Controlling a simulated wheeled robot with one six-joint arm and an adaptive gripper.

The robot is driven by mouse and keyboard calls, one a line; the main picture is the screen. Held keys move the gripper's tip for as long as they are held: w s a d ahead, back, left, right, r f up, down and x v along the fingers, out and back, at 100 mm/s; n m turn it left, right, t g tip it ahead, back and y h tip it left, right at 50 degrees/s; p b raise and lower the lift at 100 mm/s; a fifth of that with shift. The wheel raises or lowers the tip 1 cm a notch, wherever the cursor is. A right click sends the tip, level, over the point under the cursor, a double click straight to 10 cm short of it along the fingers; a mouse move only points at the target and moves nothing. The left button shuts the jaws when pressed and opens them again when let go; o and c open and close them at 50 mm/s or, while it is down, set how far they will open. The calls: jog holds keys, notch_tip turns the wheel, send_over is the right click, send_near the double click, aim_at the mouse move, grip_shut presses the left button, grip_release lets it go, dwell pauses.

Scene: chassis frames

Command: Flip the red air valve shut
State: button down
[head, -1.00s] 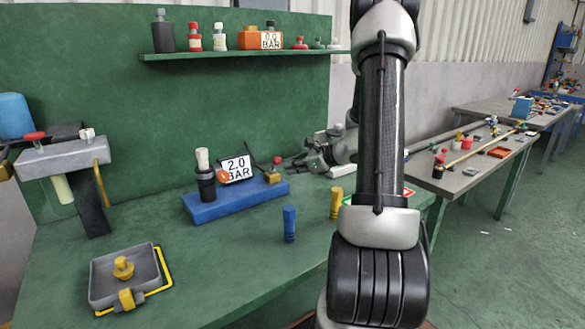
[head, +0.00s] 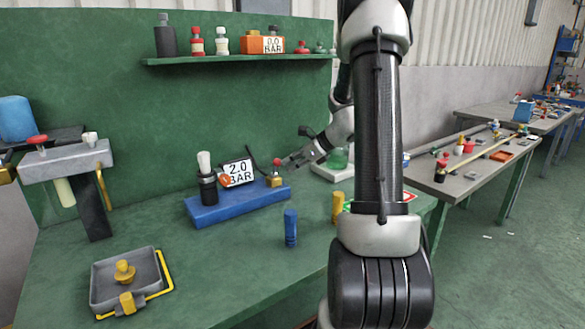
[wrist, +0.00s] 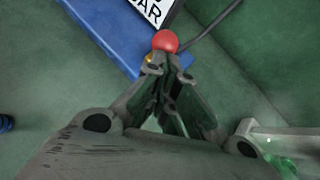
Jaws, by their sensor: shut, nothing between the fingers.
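The red air valve has a round red knob (head: 277,161) above a brass body (head: 273,181). It sits at the right end of the blue base (head: 215,207) on the green bench. In the wrist view the red knob (wrist: 165,41) is just beyond my fingertips, with a bit of brass beneath it. My gripper (head: 287,162) is shut and empty, coming in from the right beside the knob. The fingertips also show in the wrist view (wrist: 162,62). They look very close to the knob; I cannot tell whether they touch it.
A white sign reading 2.0 BAR (head: 237,172) and a black cylinder with a pale top (head: 207,187) stand on the base. A dark hose curves behind the valve. A blue cylinder (head: 290,228) and a yellow one (head: 337,205) stand in front. A green glass object (head: 338,158) is behind my gripper.

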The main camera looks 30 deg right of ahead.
jog(key=w+r+m+g, duration=0.1)
jog(key=w+r+g, duration=0.3)
jog(key=g, duration=0.3)
jog(key=shift+w+r+m+h, duration=0.25)
jog(key=shift+w+m+h, duration=0.15)
jog(key=shift+w, duration=0.3)
jog(key=shift+a, duration=0.1)
jog(key=w+d+v, duration=0.1)
jog(key=v, duration=1.2)
jog(key=shift+f, duration=0.1)
dwell(0.4)
